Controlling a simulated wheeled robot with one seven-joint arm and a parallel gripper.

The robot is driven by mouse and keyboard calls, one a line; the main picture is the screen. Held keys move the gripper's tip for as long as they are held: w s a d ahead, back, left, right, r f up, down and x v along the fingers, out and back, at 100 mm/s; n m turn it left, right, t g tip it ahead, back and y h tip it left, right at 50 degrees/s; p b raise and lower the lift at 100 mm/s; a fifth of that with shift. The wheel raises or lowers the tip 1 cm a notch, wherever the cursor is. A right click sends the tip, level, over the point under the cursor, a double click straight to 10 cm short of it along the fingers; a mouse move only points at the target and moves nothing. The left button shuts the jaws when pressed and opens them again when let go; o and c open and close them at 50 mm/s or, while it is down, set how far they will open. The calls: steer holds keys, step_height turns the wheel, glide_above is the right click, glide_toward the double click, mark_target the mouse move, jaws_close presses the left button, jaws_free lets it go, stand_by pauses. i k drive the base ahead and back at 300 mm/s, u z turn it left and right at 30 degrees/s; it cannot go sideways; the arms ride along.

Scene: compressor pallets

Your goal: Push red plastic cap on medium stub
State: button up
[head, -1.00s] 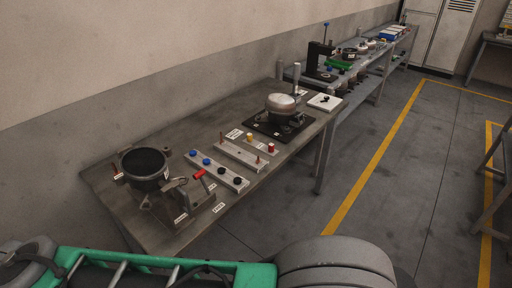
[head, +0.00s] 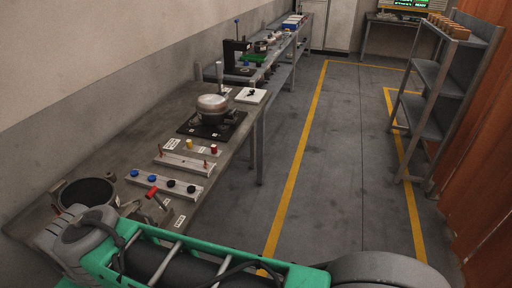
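A small red cylinder (head: 214,149), which looks like the red plastic cap, stands on a pale strip on the workbench beside a yellow one (head: 189,144). Thin copper-coloured stubs stand on the strip in front, one at its left end (head: 160,150) and one near its right end (head: 205,164). A silver-domed compressor (head: 213,102) sits on a black plate behind them. I cannot tell which stub is the medium one.
A strip with blue and black knobs (head: 165,182), a red-handled clamp (head: 152,191) and a dark round pot (head: 88,193) are on the near workbench. More benches run behind. A grey shelf rack (head: 438,85) stands right. The yellow-lined floor between is clear.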

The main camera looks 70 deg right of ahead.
mark_target(213, 147)
steer(key=z, duration=1.75)
steer(key=i, duration=0.5)
steer(key=z, duration=0.05)
steer(key=k, duration=0.5)
steer(key=u, duration=5)
steer(key=k, duration=2.3)
steer(key=z, duration=0.05)
